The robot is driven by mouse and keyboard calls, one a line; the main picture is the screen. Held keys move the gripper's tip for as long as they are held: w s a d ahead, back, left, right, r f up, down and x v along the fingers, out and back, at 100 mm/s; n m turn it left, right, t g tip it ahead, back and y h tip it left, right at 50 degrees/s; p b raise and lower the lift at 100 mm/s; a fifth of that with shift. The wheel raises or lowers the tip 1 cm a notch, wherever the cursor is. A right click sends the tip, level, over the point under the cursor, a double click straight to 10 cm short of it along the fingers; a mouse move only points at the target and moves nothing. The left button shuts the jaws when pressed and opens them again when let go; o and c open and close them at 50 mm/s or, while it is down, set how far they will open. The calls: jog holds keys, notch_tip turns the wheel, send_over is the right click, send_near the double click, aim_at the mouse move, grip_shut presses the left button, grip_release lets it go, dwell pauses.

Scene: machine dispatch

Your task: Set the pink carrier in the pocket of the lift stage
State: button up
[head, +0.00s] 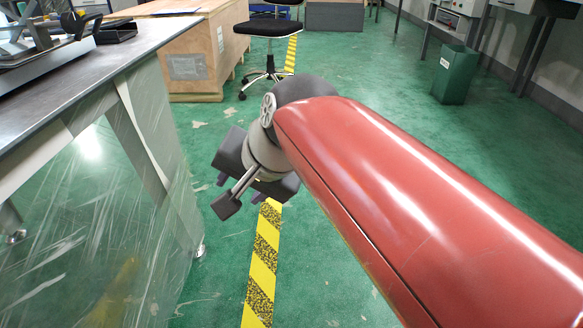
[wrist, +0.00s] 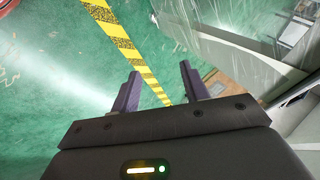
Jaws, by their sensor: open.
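My gripper (wrist: 158,90) is open and empty in the wrist view, its two purple-grey fingers apart above the green floor. In the head view my gripper (head: 238,192) hangs over the floor, to the right of the workbench, mostly turned away from the camera. I cannot make out the pink carrier or the lift stage in either view.
A workbench (head: 128,40) with clear sheeting below its top stands at the left, with dark equipment on it. A wooden crate (head: 190,68), an office chair (head: 268,28) and a green bin (head: 455,75) stand farther back. Yellow-black tape (head: 262,262) crosses the open floor.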

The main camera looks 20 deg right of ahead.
jog(key=s+d+f+n+g+h, duration=0.1)
jog(key=s+d+f+n+h, duration=0.2)
jog(key=s+d+f+n, duration=0.65)
notch_tip(320, 180, up, 10)
jog(key=w+a+m+p, duration=0.1)
jog(key=m+p, duration=0.1)
jog(key=p, duration=0.9)
jog(key=shift+a+r+m, duration=0.15)
jog(key=shift+a+m, duration=0.2)
jog(key=shift+a, duration=0.05)
jog(key=shift+c, duration=0.5)
